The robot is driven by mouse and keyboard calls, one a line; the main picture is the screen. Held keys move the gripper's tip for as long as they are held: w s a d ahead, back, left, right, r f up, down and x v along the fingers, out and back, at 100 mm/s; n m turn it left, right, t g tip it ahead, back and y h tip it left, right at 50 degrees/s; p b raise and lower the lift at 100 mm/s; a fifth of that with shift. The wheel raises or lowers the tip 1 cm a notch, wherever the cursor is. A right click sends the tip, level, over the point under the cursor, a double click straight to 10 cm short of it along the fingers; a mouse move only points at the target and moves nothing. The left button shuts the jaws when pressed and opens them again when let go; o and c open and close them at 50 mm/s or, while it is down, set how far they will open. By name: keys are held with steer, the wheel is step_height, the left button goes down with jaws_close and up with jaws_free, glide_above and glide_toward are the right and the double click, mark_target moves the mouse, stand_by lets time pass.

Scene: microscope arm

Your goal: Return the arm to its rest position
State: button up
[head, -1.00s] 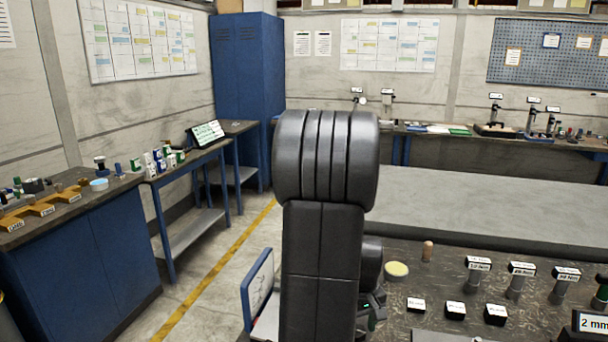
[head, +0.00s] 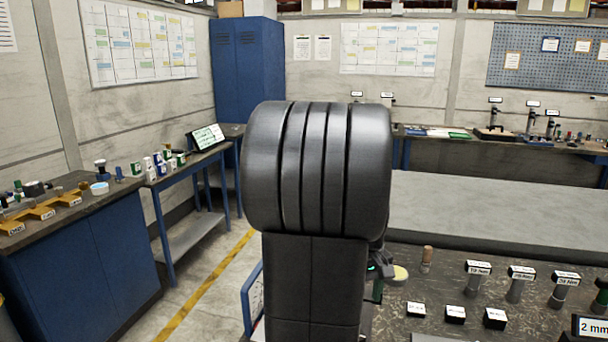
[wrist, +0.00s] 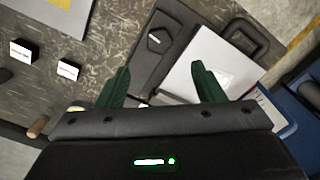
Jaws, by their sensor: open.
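My arm fills the middle of the head view and hides most of my gripper. In the wrist view my gripper (wrist: 158,85) shows two green fingers spread apart with nothing between them. It hangs above the dark speckled worktop (wrist: 65,85). Beyond the fingers are a dark grey stand-like piece (wrist: 157,40) and a white flat piece (wrist: 200,75). I cannot tell whether these touch each other.
Several labelled dark posts, such as one at the front (head: 517,285), and small labelled blocks (head: 455,314) stand on the worktop at right. A wooden-topped peg (head: 427,258) stands near my arm. A blue-framed panel (head: 252,298) is at left. The grey bench (head: 490,210) behind is bare.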

step_height(320, 180, down, 12)
steer(key=shift+r, duration=0.2)
steer(key=m, duration=0.2)
steer(key=shift+r+m, duration=0.15)
steer(key=shift+m, duration=0.15)
steer(key=m, duration=0.9)
steer(key=shift+m+p, duration=0.4)
steer(key=m, duration=0.3)
steer(key=shift+m, duration=0.3)
steer(key=shift+w+r, duration=0.1)
steer(key=shift+r, duration=0.25)
